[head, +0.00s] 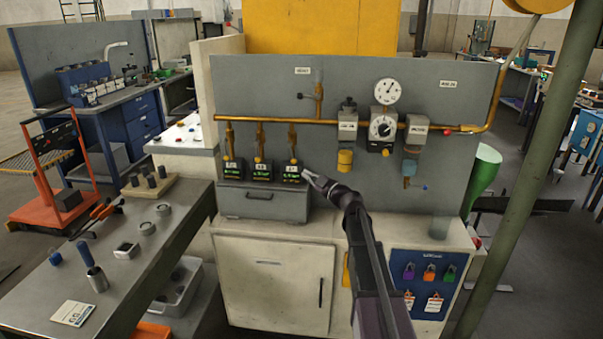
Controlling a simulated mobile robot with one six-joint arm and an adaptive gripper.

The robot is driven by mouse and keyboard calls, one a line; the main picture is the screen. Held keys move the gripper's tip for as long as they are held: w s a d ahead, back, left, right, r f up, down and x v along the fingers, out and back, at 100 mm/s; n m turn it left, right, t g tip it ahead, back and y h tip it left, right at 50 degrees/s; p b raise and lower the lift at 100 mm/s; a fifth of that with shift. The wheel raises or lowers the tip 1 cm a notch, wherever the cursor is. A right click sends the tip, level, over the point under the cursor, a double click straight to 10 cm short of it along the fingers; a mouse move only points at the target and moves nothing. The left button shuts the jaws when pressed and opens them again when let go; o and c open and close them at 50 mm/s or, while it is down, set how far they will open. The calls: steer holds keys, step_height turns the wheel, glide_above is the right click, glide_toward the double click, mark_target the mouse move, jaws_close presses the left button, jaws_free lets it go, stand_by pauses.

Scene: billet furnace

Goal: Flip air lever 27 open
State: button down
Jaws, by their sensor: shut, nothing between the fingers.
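Three brass air lines drop from a horizontal brass pipe (270,120) on the grey panel. Each ends at a small black unit with a green display: a left one (233,169), a middle one (262,171) and a right one (292,172). Each has a small number tag; the right tag looks like 27, but the print is too small to be sure. Brass valve parts with small levers show just above the units; their exact positions cannot be told. My gripper (308,177) is shut and empty, just right of the right unit. Contact cannot be told.
A grey drawer box (262,204) sits below the units. A bench (110,290) with loose parts stands at the left. Coloured padlocks hang on a blue board (421,290).

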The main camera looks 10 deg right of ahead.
steer(key=shift+s+d+f+b, duration=0.25)
steer(key=shift+s+f+b, duration=0.2)
steer(key=shift+s+f, duration=0.15)
steer(key=shift+s+d+f+b, duration=0.3)
steer(key=shift+s+f+b, duration=0.15)
steer(key=shift+s, duration=0.3)
steer(key=shift+s+d+f+b, duration=0.25)
steer(key=shift+s+f+b, duration=0.15)
steer(key=shift+s+f, duration=0.25)
steer(key=s+a+f+g+y, duration=0.1)
steer(key=s+a+f+g, duration=0.45)
steer(key=a, duration=0.35)
steer(key=s+a+f+m+g+h, duration=0.4)
steer(key=s+f+m+g+h, duration=0.3)
steer(key=s+f, duration=0.8)
steer(key=s+d+m+g+h, duration=0.4)
steer(key=s+m, duration=0.3)
steer(key=s, duration=0.4)
step_height(320, 180, up, 14)
steer(key=p, duration=1.4)
steer(key=shift+w+a+f+m, duration=0.15)
steer(key=shift+w+f+m, duration=0.05)
steer(key=shift+f+m, duration=0.1)
